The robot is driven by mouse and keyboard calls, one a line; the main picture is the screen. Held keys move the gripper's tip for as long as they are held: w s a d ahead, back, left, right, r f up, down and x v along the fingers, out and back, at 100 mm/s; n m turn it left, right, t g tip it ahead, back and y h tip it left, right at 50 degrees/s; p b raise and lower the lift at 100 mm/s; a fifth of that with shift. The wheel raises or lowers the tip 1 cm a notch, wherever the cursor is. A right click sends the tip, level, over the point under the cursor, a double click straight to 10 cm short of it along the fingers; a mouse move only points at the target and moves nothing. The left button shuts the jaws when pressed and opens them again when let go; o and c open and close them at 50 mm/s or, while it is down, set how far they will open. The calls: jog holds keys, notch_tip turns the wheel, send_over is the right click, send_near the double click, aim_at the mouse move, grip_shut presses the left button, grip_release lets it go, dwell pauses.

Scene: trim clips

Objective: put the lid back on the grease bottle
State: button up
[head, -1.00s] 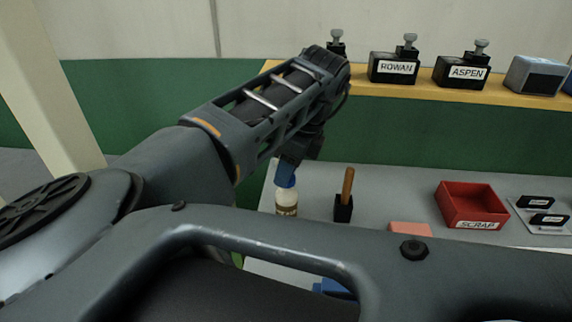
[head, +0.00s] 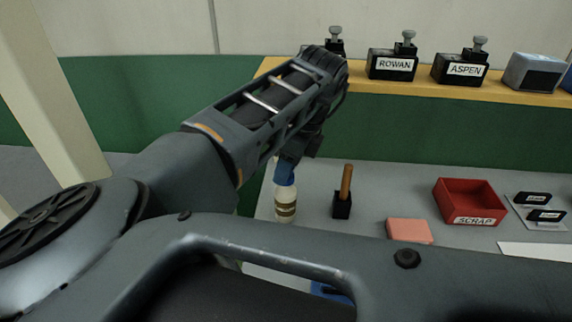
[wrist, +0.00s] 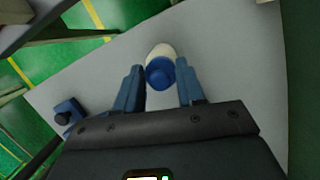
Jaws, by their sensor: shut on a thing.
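The grease bottle (head: 286,206), cream with a brown label, stands upright on the grey bench top (head: 385,180). It also shows in the wrist view (wrist: 157,50), beyond the fingertips. My gripper (wrist: 161,84) is shut on the blue lid (wrist: 160,73), which sits between its two blue fingers. The lid overlaps the bottle's top in the wrist view. In the head view my gripper (head: 285,173) is directly above the bottle, and the blue of fingers and lid merges there. I cannot tell whether the lid is seated or just above the neck.
A wooden-handled tool in a black holder (head: 342,207) stands close right of the bottle. Further right are a pink block (head: 409,230) and the red SCRAP bin (head: 469,195). A blue block with a black knob (wrist: 68,112) lies left in the wrist view. My arm hides the near bench.

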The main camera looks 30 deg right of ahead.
dwell(0.4)
jog(key=o, duration=1.1)
jog(key=shift+o, duration=0.3)
jog(key=o, duration=0.4)
jog(key=shift+r, duration=0.1)
jog(key=shift+r+p, duration=0.9)
jog(key=shift+r, duration=2.5)
